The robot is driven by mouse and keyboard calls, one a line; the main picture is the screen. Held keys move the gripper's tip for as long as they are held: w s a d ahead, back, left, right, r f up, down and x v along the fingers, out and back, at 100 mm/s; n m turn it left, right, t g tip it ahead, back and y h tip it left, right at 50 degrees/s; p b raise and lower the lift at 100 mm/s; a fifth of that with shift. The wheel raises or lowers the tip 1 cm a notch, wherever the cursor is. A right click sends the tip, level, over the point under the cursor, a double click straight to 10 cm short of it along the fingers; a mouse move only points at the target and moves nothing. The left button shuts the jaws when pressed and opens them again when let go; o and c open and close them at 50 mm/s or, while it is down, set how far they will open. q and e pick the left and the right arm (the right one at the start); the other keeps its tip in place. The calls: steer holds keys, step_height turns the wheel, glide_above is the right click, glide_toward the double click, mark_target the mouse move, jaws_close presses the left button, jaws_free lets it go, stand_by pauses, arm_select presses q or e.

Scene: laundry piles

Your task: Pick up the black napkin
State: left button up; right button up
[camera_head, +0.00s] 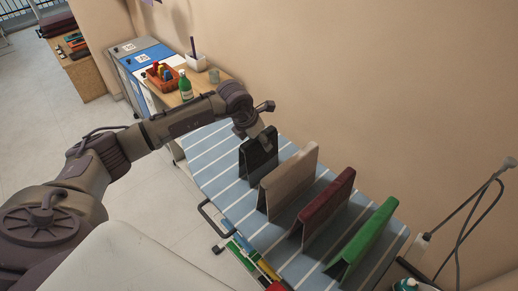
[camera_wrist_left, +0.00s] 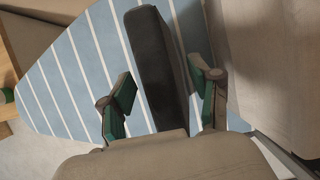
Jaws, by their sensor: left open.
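The black napkin (camera_head: 258,155) stands folded like a tent on the blue-and-white striped ironing board (camera_head: 207,171), first in a row of folded napkins. My left gripper (camera_head: 262,137) is above the top of the black napkin in the head view. In the left wrist view, the open fingers of my left gripper (camera_wrist_left: 162,100) are on either side of the black napkin (camera_wrist_left: 157,65), with a gap visible on both sides. The wrist housing hides the napkin's near end. My right gripper is not in view.
A beige napkin (camera_head: 288,181) stands beside the black one, then a maroon napkin (camera_head: 323,207) and a green napkin (camera_head: 362,241). A green bottle (camera_head: 185,86) and an orange basket (camera_head: 162,77) are on a wooden top behind. A wall borders the board's right side.

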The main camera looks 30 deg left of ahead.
arm_select(q)
steer(key=shift+f+b, duration=0.25)
steer(key=shift+b, duration=0.15)
stand_by(0.3)
jaws_close()
stand_by(0.4)
